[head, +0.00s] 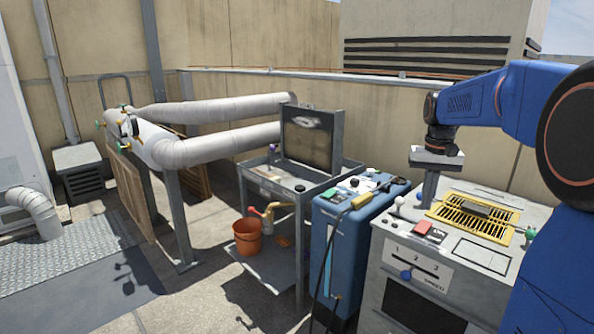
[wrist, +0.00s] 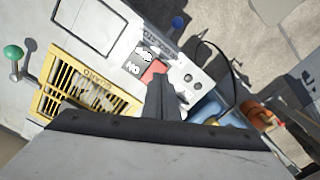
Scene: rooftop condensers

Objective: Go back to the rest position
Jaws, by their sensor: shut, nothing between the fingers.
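My gripper (head: 428,203) hangs from my blue arm at the right of the head view, pointing down over the left part of a grey machine's top. Its fingers are shut with nothing between them. In the wrist view the closed fingers (wrist: 160,92) show at the centre, in front of a red switch (wrist: 154,70). I cannot tell whether the fingertips touch anything.
A blue unit (head: 345,235) with a hose stands left of the machine. Insulated pipes (head: 215,110) run at left. Free floor lies front left.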

